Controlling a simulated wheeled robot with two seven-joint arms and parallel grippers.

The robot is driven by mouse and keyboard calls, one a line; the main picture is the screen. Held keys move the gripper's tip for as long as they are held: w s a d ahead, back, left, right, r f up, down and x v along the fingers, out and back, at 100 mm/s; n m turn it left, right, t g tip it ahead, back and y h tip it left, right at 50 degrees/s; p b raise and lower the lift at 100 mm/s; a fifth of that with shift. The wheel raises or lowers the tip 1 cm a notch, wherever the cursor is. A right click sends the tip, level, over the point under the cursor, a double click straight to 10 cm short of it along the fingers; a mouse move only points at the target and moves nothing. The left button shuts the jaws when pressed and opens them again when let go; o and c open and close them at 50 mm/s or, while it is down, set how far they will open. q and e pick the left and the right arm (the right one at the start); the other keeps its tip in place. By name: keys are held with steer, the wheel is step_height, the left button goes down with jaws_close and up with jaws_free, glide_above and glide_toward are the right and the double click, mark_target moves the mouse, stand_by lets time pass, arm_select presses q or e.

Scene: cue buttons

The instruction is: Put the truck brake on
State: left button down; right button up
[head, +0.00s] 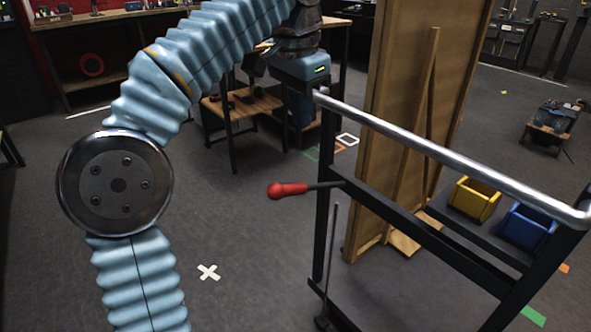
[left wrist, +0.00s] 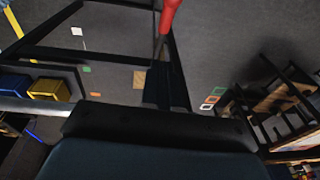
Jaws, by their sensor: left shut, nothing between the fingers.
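The truck is a black frame with a silver push bar (head: 450,158). Its brake lever has a red grip (head: 287,190) on a dark rod, sticking out to the left of the frame below the bar. The red grip also shows at the top of the left wrist view (left wrist: 169,16). My left gripper (head: 303,122) is near the left end of the bar, above and apart from the red grip. Its dark fingers (left wrist: 165,88) are shut and empty. In the head view the fingers are partly lost against dark furniture. My right gripper is not in view.
The truck carries a yellow bin (head: 474,199) and a blue bin (head: 527,227). A tall wooden panel (head: 400,90) stands behind the bar. A small wooden-topped table (head: 240,104) stands further back. The floor left of the truck is clear around a white cross (head: 209,272).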

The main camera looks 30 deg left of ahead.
arm_select(q)
steer(key=b, duration=0.4)
glide_above(297, 185)
steer(key=d, duration=0.1)
step_height(297, 185, down, 10)
steer(key=shift+s+a+f, duration=0.15)
steer(key=shift+f, duration=0.35)
steer(key=shift+s+a+f, duration=0.1)
steer(key=shift+f, duration=0.4)
steer(key=shift+s+a+f+b, duration=0.2)
steer(key=shift+f+b, duration=0.2)
steer(key=shift+f, duration=0.25)
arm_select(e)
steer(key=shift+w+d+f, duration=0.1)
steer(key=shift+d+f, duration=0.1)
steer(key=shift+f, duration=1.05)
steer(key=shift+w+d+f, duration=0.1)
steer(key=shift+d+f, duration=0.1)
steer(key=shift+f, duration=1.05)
